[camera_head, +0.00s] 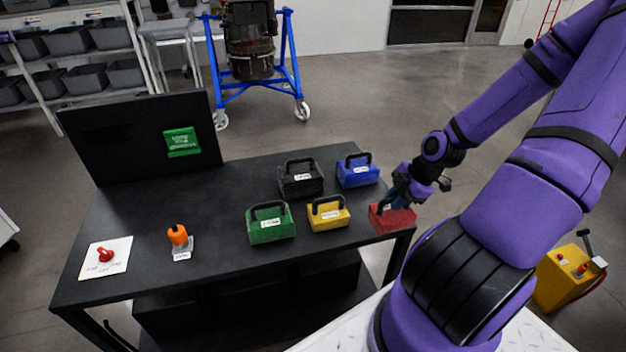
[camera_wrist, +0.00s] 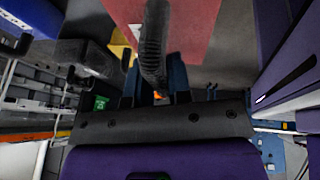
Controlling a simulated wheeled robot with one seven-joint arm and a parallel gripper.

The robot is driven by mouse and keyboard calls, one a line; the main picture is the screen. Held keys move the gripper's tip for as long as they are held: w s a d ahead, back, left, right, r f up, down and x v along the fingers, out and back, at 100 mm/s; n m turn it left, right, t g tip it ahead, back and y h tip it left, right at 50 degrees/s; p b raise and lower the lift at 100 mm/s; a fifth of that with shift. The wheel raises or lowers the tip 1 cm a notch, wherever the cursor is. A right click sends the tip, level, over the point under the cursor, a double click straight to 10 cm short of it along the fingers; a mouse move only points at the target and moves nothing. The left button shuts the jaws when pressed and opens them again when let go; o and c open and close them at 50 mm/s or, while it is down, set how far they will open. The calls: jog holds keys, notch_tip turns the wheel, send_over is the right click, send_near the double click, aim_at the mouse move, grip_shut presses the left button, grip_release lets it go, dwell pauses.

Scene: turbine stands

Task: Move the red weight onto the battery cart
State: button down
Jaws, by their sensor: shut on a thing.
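The red weight (camera_head: 392,219) is at the right front corner of the black table (camera_head: 205,215). My gripper (camera_head: 398,193) is above it and shut on its handle. In the wrist view the red weight (camera_wrist: 198,28) fills the top middle, and its dark ribbed handle (camera_wrist: 153,45) runs down between my gripper's fingers (camera_wrist: 155,85). I cannot tell whether the weight rests on the table or hangs just over it. The yellow battery cart (camera_head: 562,283), with a dark upright handle, stands on the floor at the right, partly hidden behind my arm.
Yellow (camera_head: 328,216), green (camera_head: 270,228), blue (camera_head: 357,175) and black (camera_head: 299,182) weights stand left of the red one. An orange-topped item (camera_head: 178,236) and a red knob (camera_head: 105,254) are farther left. A blue-framed stand (camera_head: 289,75) is behind.

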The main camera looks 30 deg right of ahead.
jog(key=shift+w+d+f, duration=0.25)
jog(key=shift+w+f, duration=0.6)
jog(key=shift+w, duration=1.85)
jog(key=shift+w+d+f, duration=0.25)
jog(key=shift+w+f, duration=0.55)
jog(key=shift+w, duration=1.85)
jog(key=shift+w+d+f, duration=0.25)
jog(key=shift+w+f, duration=0.6)
jog(key=shift+w, duration=1.85)
jog(key=c, duration=1.1)
grip_release()
jog(key=shift+f, duration=0.1)
jog(key=shift+o, duration=0.2)
